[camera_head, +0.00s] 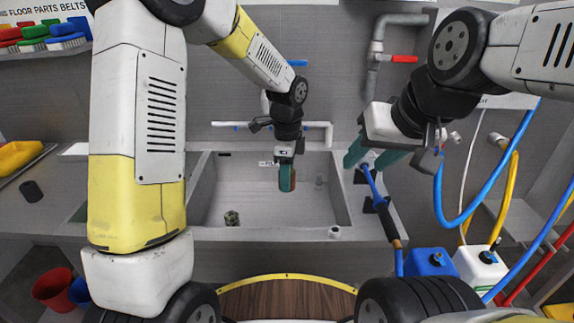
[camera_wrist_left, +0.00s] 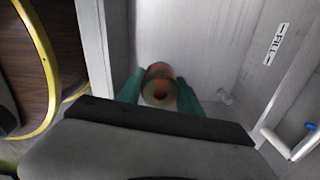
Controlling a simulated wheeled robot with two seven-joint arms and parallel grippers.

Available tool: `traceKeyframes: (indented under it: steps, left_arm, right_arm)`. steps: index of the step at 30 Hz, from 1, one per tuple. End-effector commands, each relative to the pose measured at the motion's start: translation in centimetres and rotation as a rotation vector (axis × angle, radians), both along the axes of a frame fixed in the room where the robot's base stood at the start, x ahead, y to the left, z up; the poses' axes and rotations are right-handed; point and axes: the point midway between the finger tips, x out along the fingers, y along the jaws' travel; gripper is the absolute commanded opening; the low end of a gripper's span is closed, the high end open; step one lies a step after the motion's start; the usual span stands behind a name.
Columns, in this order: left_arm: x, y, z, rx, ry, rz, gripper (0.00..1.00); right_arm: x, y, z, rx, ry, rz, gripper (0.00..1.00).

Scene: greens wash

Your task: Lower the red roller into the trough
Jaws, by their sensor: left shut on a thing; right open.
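The red roller (camera_wrist_left: 159,88) is a short orange-red cylinder with a dark hole in its end. In the left wrist view it sits between the two teal fingers of my left gripper (camera_wrist_left: 160,97). In the head view only a reddish-brown sliver of it (camera_head: 294,181) shows beside the teal finger. My left gripper (camera_head: 287,179) is shut on it, pointing down over the grey trough (camera_head: 255,207). I cannot tell its height above the trough floor. My right gripper (camera_head: 372,156) is open, with teal fingers apart, at the trough's right side.
A small dark round thing (camera_head: 232,217) is at the trough's front left. A small white cylinder (camera_head: 335,232) is by the front rim. A blue wand (camera_head: 374,190) is below my right gripper. Pipes (camera_head: 262,125) run along the back wall; hoses hang at right.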

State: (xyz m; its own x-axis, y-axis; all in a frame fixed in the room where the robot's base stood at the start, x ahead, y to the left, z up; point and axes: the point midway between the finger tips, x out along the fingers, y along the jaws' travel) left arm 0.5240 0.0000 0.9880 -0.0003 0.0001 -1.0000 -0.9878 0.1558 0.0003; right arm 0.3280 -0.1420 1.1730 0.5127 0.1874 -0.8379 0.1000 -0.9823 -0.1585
Motion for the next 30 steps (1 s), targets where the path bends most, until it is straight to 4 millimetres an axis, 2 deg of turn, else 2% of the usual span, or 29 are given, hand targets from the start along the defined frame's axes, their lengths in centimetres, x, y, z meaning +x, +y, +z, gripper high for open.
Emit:
traceKeyframes:
  steps: [14, 30]
  left_arm:
    - [0.0, 0.0, -0.1, 0.000, 0.000, 0.000, 0.00]
    - [0.0, 0.0, -2.8, 0.000, 0.001, 0.000, 0.00]
  right_arm:
    - [0.0, 0.0, 0.0, 0.000, 0.000, 0.000, 0.46]
    - [0.0, 0.0, 0.0, 0.000, 0.000, 0.000, 0.46]
